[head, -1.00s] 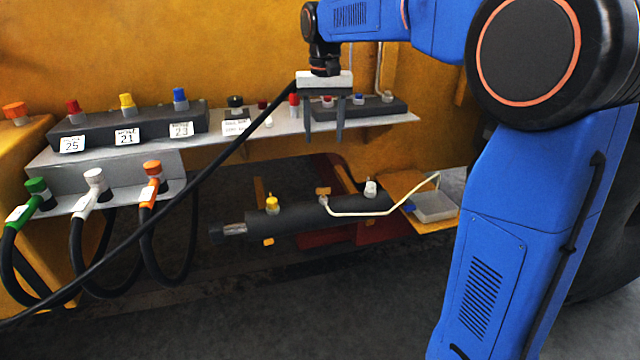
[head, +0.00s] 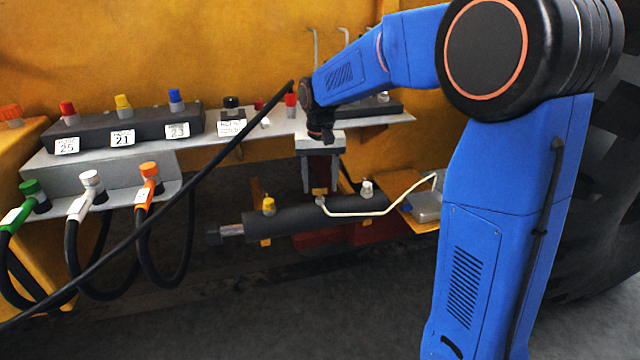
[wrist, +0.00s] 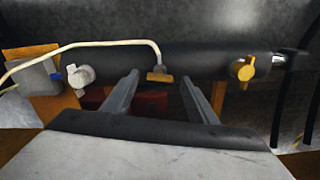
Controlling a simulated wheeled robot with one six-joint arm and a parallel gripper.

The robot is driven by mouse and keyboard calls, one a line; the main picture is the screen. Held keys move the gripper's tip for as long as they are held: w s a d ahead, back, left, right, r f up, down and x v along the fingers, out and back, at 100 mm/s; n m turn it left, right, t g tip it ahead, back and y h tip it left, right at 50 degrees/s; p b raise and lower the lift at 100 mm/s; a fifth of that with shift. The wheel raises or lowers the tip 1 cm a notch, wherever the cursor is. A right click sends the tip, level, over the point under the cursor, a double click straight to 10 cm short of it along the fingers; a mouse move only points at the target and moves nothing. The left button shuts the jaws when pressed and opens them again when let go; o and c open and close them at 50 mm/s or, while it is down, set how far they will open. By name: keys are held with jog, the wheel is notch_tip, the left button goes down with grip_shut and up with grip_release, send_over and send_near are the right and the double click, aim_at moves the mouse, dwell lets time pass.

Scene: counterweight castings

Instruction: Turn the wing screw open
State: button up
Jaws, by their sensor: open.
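A dark cylinder (head: 285,219) lies below the shelf and carries three small fittings. A brass T-shaped piece (wrist: 159,76) sits mid-cylinder where a pale hose ends. A yellow winged knob (wrist: 246,69) is on one side and a white winged knob (wrist: 80,75) on the other. I cannot tell for sure which is the wing screw. My gripper (head: 320,187) points down over the cylinder at the brass piece. In the wrist view the open fingers (wrist: 160,80) appear on either side of the brass piece. No contact can be made out.
A grey shelf (head: 200,150) with capped valves and number labels runs above the cylinder. A black cable (head: 190,186) crosses the head view diagonally. Green, white and orange hose couplings hang at left. The floor in front is clear.

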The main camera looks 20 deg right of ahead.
jog(key=shift+f, duration=0.3)
jog(key=c, duration=1.1)
jog(key=shift+o, duration=0.2)
jog(key=shift+n, duration=0.8)
jog(key=o, duration=1.1)
jog(key=shift+c, duration=0.2)
notch_tip(320, 180, up, 18)
jog(key=shift+f, duration=0.25)
